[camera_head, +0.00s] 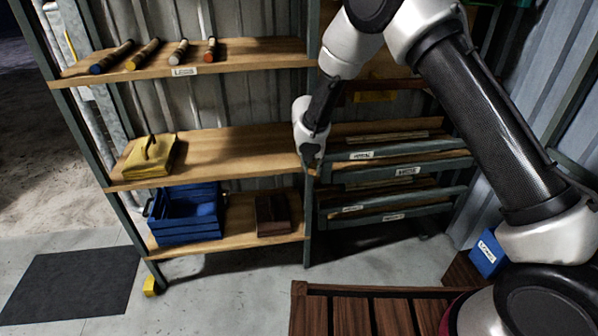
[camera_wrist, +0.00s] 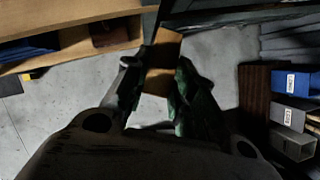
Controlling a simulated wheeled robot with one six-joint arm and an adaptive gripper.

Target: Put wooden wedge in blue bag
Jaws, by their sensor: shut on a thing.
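In the wrist view my gripper (camera_wrist: 158,85) is shut on a tan wooden block, the wooden wedge (camera_wrist: 164,48). The wedge sticks out past the dark green fingers above the grey floor. A blue open-topped container (camera_head: 186,226), perhaps the blue bag, stands on the bottom shelf, left of and below my gripper. Part of it shows at the upper left of the wrist view (camera_wrist: 28,50).
A yellow bag (camera_head: 150,158) lies on the middle shelf. A dark brown box (camera_head: 272,215) sits on the bottom shelf, right of the blue container. Several tools lie on the top shelf (camera_head: 250,52). Drawers (camera_head: 400,172) are right of the post. A brown slatted surface (camera_head: 375,316) stands in front.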

